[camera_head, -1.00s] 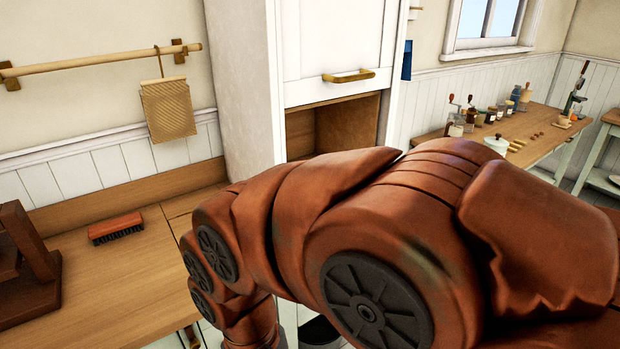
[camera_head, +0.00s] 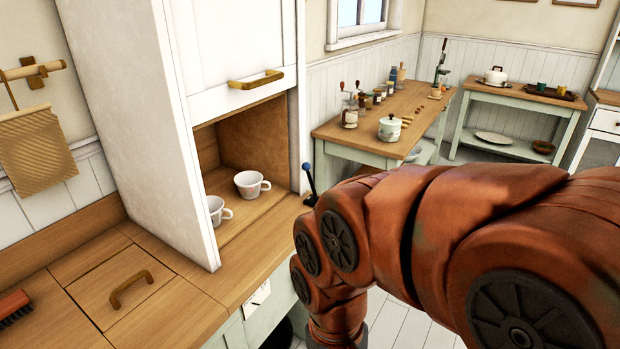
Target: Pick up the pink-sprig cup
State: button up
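Two white cups stand in the open lower niche of the tall white cabinet. One cup (camera_head: 249,185) stands further in and to the right, with its handle to the right. The other cup (camera_head: 216,210) stands nearer and is partly hidden behind the cabinet's side wall. Faint marks show on them, but I cannot tell which one has pink sprigs. My arm bends down at the right of the niche, apart from the cups. My gripper is out of view.
The white cabinet (camera_head: 128,110) has a raised door with a brass handle (camera_head: 256,80) above the niche. A wooden counter (camera_head: 176,316) with a handled lid (camera_head: 110,285) lies in front. A brush (camera_head: 14,306) is at far left. A blue-knobbed lever (camera_head: 308,180) stands by the niche's right edge.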

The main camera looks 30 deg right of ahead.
aim_at(248, 183)
jog(key=u, duration=2.9)
jog(key=k, duration=1.25)
jog(key=z, duration=1.35)
jog(key=i, duration=0.5)
jog(key=u, duration=0.05)
